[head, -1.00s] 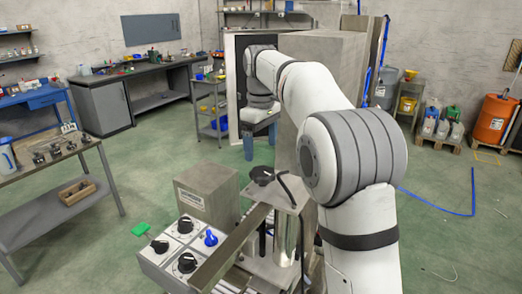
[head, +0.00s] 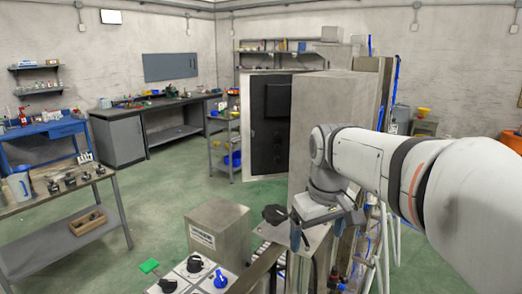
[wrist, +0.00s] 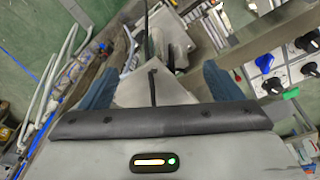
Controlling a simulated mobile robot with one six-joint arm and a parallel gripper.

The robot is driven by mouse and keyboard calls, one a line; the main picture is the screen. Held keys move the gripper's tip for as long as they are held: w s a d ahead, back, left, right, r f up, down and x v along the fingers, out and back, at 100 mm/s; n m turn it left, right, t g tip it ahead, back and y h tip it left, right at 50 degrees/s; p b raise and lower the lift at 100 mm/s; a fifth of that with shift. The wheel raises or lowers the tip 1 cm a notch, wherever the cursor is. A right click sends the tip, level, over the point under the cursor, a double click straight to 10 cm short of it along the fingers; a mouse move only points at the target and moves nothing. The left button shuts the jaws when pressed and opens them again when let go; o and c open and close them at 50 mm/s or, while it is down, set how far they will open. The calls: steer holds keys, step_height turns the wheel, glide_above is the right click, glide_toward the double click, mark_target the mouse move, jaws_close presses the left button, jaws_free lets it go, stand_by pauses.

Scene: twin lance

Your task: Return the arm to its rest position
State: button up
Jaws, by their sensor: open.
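My arm crosses the right side of the head view, bent so its wrist hangs over the machine in the foreground. My gripper (head: 325,222) is close above the machine's grey top, beside a black knob (head: 274,214); I cannot tell whether it touches. In the wrist view my gripper (wrist: 158,82) has two blue fingers spread wide, with nothing held between them. The machine's grey plate (wrist: 155,85) with a dark slot lies below, between the fingers. The fingertips are partly hidden in the head view.
The control panel (head: 193,278) with black and blue knobs and a green tag stands front centre; it also shows in the wrist view (wrist: 290,55). A grey box (head: 218,227) stands behind it. A tall cabinet (head: 325,115) with an open door (head: 268,120) is close behind.

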steer(key=s+d+f+m, duration=0.1)
steer(key=s+f+m, duration=0.1)
steer(key=s+f, duration=0.3)
steer(key=s+d+f+m+t, duration=0.1)
steer(key=s+d+f+m, duration=0.1)
steer(key=s+f, duration=0.3)
steer(key=s, duration=0.4)
steer(key=shift+s+d, duration=0.15)
steer(key=shift+s, duration=0.1)
steer(key=shift+c, duration=0.5)
